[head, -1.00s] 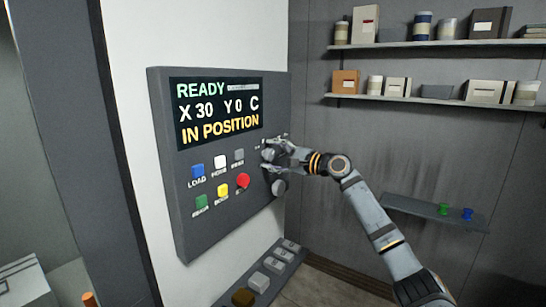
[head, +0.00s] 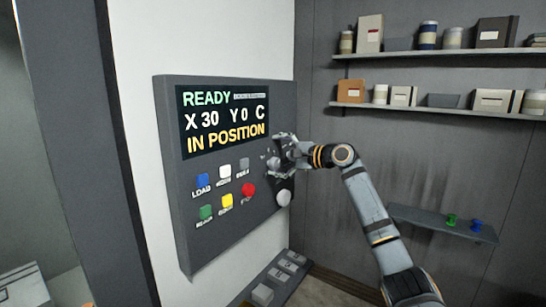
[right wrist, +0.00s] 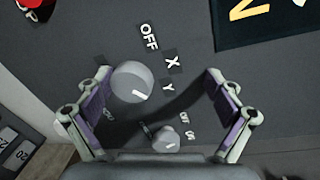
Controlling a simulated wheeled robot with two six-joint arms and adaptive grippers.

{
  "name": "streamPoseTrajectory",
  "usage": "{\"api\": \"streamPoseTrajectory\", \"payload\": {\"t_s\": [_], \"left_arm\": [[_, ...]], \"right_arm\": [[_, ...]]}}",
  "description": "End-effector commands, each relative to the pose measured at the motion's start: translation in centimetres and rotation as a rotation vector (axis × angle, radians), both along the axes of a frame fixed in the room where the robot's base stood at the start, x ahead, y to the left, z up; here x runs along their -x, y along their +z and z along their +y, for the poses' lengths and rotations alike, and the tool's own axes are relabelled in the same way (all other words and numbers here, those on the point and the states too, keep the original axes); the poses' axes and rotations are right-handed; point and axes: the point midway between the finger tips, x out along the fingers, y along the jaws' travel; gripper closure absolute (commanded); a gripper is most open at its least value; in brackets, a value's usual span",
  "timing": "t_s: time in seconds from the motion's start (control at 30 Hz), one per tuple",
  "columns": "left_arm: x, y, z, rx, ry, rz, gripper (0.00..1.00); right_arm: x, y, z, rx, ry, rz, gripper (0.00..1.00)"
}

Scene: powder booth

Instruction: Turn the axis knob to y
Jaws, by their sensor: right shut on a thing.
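The axis knob (right wrist: 132,82) is a round grey knob with a white pointer line, with OFF, X and Y labels beside it. Its line points to the lower right in the right wrist view; I cannot tell exactly which label it meets. My left gripper is not in view.
The control panel (head: 180,235) has a display (head: 224,120) reading READY, X 30, Y 0, C, IN POSITION. Several coloured buttons sit below it, including a red one (head: 248,190). A smaller OFF/ON knob (right wrist: 165,138) is close below the axis knob. Shelves (head: 440,53) stand right.

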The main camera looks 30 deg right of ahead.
Motion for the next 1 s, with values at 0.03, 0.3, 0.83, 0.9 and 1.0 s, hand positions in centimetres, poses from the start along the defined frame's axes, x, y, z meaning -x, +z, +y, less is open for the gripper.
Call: {"api": "streamPoseTrajectory", "payload": {"t_s": [0.03, 0.3, 0.83, 0.9, 1.0], "left_arm": [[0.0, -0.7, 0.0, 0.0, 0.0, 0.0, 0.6], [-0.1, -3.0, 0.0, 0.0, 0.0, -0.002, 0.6], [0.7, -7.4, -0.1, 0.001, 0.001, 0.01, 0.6], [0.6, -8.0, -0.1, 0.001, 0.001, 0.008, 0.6], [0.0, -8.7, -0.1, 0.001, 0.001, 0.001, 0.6]], "right_arm": [[0.7, 1.3, -0.3, -0.001, -0.006, -0.036, 0.34], [2.7, 1.2, -1.1, 0.001, -0.006, -0.035, 0.39], [6.6, 0.5, -2.7, 0.002, -0.004, -0.024, 0.39], [7.1, 0.5, -2.9, 0.002, -0.004, -0.024, 0.39], [7.9, 0.5, -3.3, 0.001, -0.004, -0.024, 0.39]]}}
